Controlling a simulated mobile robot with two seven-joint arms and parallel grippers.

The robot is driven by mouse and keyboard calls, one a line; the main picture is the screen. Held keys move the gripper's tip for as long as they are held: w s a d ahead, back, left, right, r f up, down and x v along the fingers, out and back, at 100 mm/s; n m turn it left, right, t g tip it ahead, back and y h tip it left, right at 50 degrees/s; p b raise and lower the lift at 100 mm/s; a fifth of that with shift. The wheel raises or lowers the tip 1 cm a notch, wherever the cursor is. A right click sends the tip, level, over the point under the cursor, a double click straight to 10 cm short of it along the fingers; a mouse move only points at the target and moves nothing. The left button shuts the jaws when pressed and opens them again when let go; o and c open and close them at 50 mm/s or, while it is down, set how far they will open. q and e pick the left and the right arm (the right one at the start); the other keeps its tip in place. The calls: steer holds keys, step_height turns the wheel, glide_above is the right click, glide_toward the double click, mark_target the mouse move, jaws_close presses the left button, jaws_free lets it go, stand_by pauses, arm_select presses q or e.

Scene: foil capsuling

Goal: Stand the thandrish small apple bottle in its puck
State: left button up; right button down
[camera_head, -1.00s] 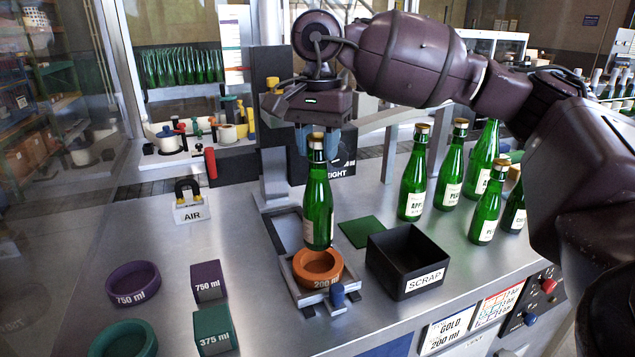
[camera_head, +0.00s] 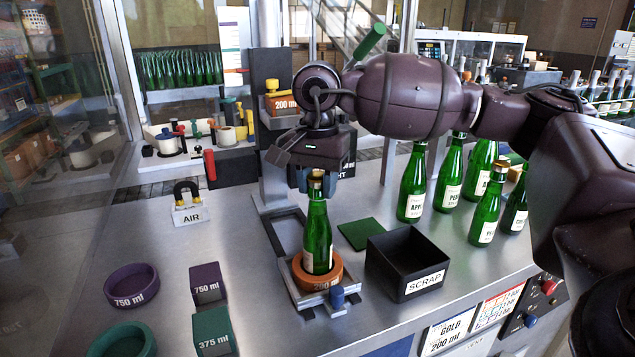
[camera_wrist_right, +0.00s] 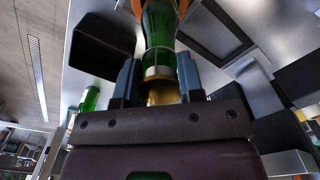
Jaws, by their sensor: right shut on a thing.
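A small green bottle with a gold cap (camera_head: 317,235) stands upright in the head view, its base inside the orange 200 ml puck (camera_head: 318,272). The puck sits in a metal fixture. My right gripper (camera_head: 316,183) is above the bottle, its blue fingers shut on the neck. In the right wrist view the neck (camera_wrist_right: 160,75) runs between the two blue fingers (camera_wrist_right: 160,82), and a bit of the orange puck shows at the top edge. The bottle's label is mostly turned away. My left gripper is not in view.
A black scrap bin (camera_head: 407,262) stands just right of the fixture, with a green square (camera_head: 360,234) behind it. Several green bottles (camera_head: 451,185) stand at the right. Purple (camera_head: 132,286) and teal (camera_head: 122,341) pucks lie at the left front.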

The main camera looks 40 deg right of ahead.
steer(key=c, duration=1.2)
jaws_free()
steer(key=shift+f, duration=0.15)
steer(key=o, duration=0.5)
steer(key=shift+c, duration=0.2)
steer(key=shift+r, duration=0.5)
step_height(320, 180, up, 10)
steer(key=shift+r, duration=0.7)
